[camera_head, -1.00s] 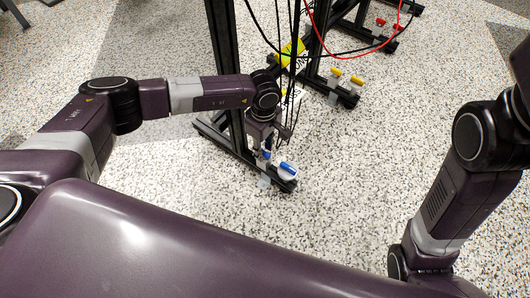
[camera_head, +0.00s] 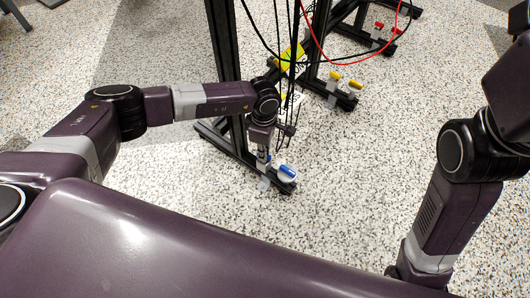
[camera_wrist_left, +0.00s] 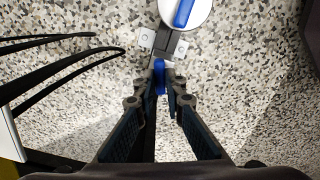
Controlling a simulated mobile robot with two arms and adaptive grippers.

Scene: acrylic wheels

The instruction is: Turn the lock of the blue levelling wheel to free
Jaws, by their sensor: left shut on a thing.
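The blue levelling wheel (camera_head: 287,172) is at the near end of the black frame foot, with a white and blue top. In the left wrist view the white wheel with a blue bar (camera_wrist_left: 184,12) is at the top edge, partly cut off. Its blue lock (camera_wrist_left: 159,76) sits just below a grey bracket. My left gripper (camera_head: 264,152) reaches down beside the wheel from above. In the left wrist view its fingertips (camera_wrist_left: 165,86) are closed around the blue lock. My right gripper is out of view; only the right arm shows.
Black frame posts (camera_head: 224,60) and hanging black cables (camera_head: 285,75) stand close to my left wrist. A red cable (camera_head: 318,32) loops behind. Yellow wheels (camera_head: 345,80) and red wheels (camera_head: 385,27) are on feet farther back. The speckled floor is clear at front and right.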

